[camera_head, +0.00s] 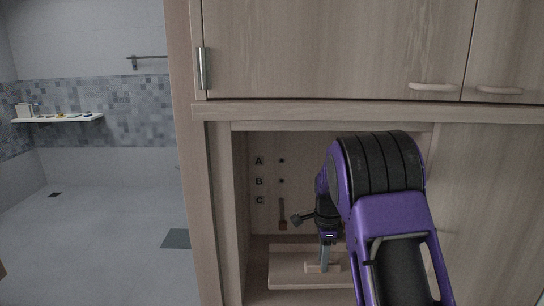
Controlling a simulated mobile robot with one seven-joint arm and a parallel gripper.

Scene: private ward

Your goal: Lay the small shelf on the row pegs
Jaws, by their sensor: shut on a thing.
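The small shelf (290,277) is a pale wooden board low in the open cabinet niche. A small light block (312,268) shows on it below my gripper. My gripper (324,262) points down over the board and is shut, apparently on this raised part of the shelf. The fingertips are small here, so the exact grip is hard to see. On the niche's back wall, rows are lettered A (258,160), B (258,181) and C (259,200). Small dark spots sit beside A and B; a brown upright piece (282,214) is beside C. My arm hides the right half of the niche.
The niche's left side wall (240,220) stands close to the shelf's left end. A cabinet ledge (330,110) and closed doors (330,50) are above. A bathroom area with a wall shelf (60,118) and open floor (110,220) lies to the left.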

